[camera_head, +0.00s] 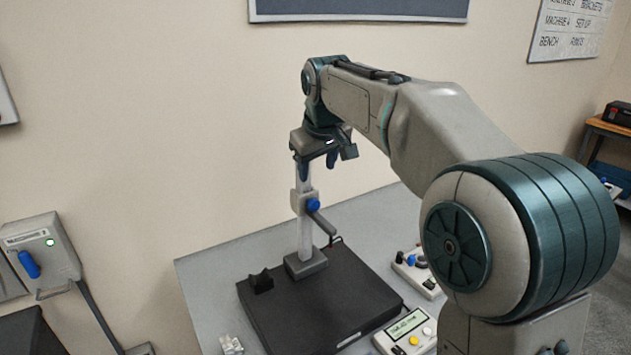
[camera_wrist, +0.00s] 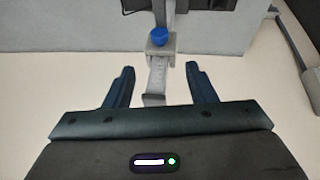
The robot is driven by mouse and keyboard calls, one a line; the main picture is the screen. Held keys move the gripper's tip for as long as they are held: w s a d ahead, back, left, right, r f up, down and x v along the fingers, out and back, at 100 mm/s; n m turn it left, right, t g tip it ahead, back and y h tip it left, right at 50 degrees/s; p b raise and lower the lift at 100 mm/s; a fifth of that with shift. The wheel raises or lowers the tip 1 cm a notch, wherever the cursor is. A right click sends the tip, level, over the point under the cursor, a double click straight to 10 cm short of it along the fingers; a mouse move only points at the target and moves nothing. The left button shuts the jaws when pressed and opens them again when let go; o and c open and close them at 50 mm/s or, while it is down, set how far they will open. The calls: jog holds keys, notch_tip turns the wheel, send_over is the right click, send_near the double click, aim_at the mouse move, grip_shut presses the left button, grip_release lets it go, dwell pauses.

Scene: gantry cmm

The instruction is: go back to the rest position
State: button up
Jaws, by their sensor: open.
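My gripper (camera_head: 318,165) is at the top of the measuring stand's column, in front of the wall. In the wrist view my gripper (camera_wrist: 163,88) has its two dark fingers spread wide apart, with nothing held between them. The stand's pale column (camera_head: 306,232) rises upright from a dark plate and carries a blue knob (camera_head: 313,205). In the wrist view the blue knob (camera_wrist: 159,38) and the column (camera_wrist: 158,76) show between and beyond the fingers. Whether the gripper touches the column's top cannot be told.
The dark plate (camera_head: 330,300) lies on a grey table (camera_head: 205,270). A display box (camera_head: 405,335) and a small control box (camera_head: 418,272) stand right of it. A wall-side box with a blue handle (camera_head: 28,264) is at the left. Free wall space surrounds the gripper's left.

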jog(key=shift+s+r, duration=0.2)
jog(key=shift+r, duration=0.2)
jog(key=s+d+f+m, duration=0.2)
jog(key=s+d+f, duration=0.3)
jog(key=s, duration=0.4)
jog(key=s+d+f+m, duration=0.2)
jog(key=s+d+f, duration=0.3)
jog(key=s, duration=0.5)
jog(key=s+d+f+m+g+h, duration=0.1)
jog(key=s+d+f+m, duration=0.2)
jog(key=s, duration=0.7)
jog(key=d+f, duration=0.2)
jog(key=d, duration=0.2)
jog(key=shift+d+f, duration=0.25)
jog(key=shift+f, duration=0.05)
jog(key=shift+s, duration=0.1)
